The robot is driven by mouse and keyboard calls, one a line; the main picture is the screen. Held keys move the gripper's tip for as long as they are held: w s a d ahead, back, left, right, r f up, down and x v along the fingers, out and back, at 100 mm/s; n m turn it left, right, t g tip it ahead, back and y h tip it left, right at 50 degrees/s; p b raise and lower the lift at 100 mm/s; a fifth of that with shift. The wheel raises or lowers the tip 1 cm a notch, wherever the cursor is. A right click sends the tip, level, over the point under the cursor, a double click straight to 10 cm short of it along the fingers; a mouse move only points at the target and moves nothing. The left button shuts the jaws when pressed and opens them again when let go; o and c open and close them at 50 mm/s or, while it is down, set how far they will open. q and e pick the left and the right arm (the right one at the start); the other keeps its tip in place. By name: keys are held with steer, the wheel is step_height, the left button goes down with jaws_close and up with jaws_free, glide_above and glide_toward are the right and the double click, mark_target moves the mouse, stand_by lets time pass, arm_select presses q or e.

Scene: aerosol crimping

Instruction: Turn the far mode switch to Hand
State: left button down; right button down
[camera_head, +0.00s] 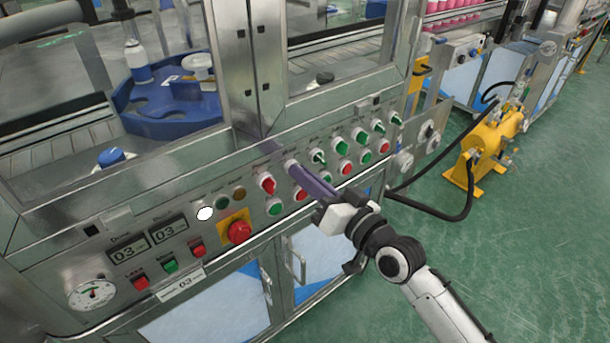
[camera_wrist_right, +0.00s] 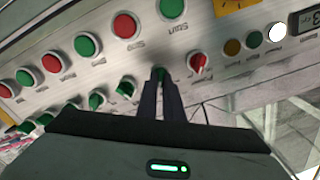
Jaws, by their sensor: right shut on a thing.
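A row of selector switches runs along the top of the sloped steel panel. It has a red knob (camera_head: 267,184) and several green-handled ones, up to the switch at the far right end (camera_head: 395,119). My right gripper (camera_head: 291,166) reaches in from the lower right and is shut on the green switch just right of the red knob. In the right wrist view the fingertips (camera_wrist_right: 161,80) pinch this green switch (camera_wrist_right: 160,71), with the red knob (camera_wrist_right: 198,63) beside it. The fingers hide most of the held switch; its pointing and label cannot be read. My left gripper is out of view.
Red and green push buttons (camera_head: 275,208) sit below the switches, close under my fingers. A red emergency stop (camera_head: 239,231) on a yellow plate is to the left. A steel post (camera_head: 240,60) and glass guards rise behind. Green floor (camera_head: 520,230) is open at right.

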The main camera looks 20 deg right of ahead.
arm_select(q)
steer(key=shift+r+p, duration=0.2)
steer(key=shift+p, duration=0.1)
arm_select(e)
steer(key=shift+n, duration=0.3)
arm_select(q)
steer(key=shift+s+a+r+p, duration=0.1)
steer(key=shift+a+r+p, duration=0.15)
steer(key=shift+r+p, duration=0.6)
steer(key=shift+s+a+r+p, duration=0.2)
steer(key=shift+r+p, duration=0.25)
steer(key=shift+p, duration=0.65)
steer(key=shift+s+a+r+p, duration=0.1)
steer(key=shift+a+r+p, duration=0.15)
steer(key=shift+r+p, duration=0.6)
arm_select(e)
steer(key=shift+a+n, duration=0.2)
steer(key=shift+n, duration=5.4)
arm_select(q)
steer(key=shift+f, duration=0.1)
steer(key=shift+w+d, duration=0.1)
arm_select(e)
steer(key=shift+s, duration=0.1)
steer(key=c, duration=1.9)
jaws_free()
